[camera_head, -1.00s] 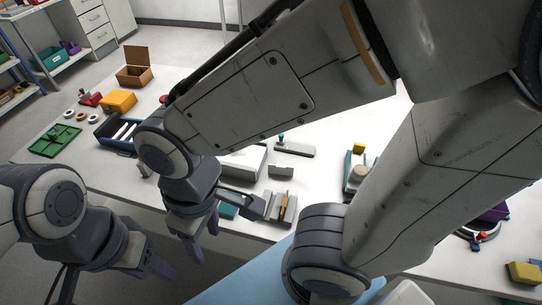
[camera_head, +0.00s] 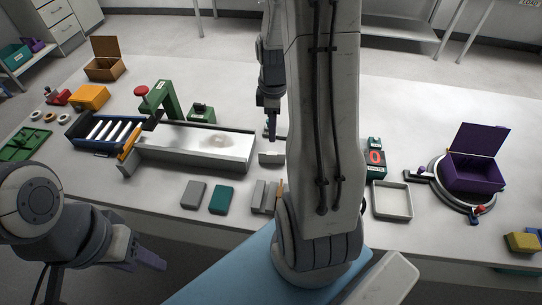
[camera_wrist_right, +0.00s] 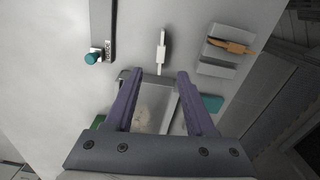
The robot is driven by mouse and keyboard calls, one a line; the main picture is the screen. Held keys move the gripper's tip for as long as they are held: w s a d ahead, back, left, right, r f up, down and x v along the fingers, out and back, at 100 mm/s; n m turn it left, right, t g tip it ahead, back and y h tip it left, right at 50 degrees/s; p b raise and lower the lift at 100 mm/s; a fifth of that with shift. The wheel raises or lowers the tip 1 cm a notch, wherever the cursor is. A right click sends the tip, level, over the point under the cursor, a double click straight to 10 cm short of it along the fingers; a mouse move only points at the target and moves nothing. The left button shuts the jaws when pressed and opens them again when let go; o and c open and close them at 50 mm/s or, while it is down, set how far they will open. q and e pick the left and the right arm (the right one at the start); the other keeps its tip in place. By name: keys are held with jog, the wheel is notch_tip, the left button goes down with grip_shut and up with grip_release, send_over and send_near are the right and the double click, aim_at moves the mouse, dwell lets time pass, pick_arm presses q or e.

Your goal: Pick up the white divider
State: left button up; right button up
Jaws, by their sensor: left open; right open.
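The white divider (camera_wrist_right: 162,50) is a thin upright piece with a wider middle in the right wrist view, just beyond my fingertips and roughly in line with the gap between them. In the head view a pale block (camera_head: 271,157) at the right end of the long machine appears to be the same piece, partly beside my arm. My right gripper (camera_wrist_right: 157,75) is open and empty; in the head view (camera_head: 272,122) it hangs above the table behind the divider. My left gripper (camera_head: 150,262) is open and empty at the table's front left edge.
A grey holder with an orange piece (camera_wrist_right: 226,48) stands near the divider. A dark bar with a teal knob (camera_wrist_right: 105,40) lies on the other side. The long machine (camera_head: 190,155), grey block (camera_head: 194,194), teal block (camera_head: 222,200) and white tray (camera_head: 392,201) stand around.

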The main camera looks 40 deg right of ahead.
send_over(272, 153)
jog(key=f, duration=0.4)
jog(key=shift+s+d+f, duration=0.1)
jog(key=shift+d+f, duration=0.1)
jog(key=shift+f, duration=0.15)
jog(key=f, duration=0.1)
jog(key=f+p, duration=0.1)
jog(key=f, duration=0.2)
jog(key=shift+a+f+p, duration=0.25)
jog(key=shift+p, duration=0.15)
jog(key=shift+f, duration=0.5)
grip_shut()
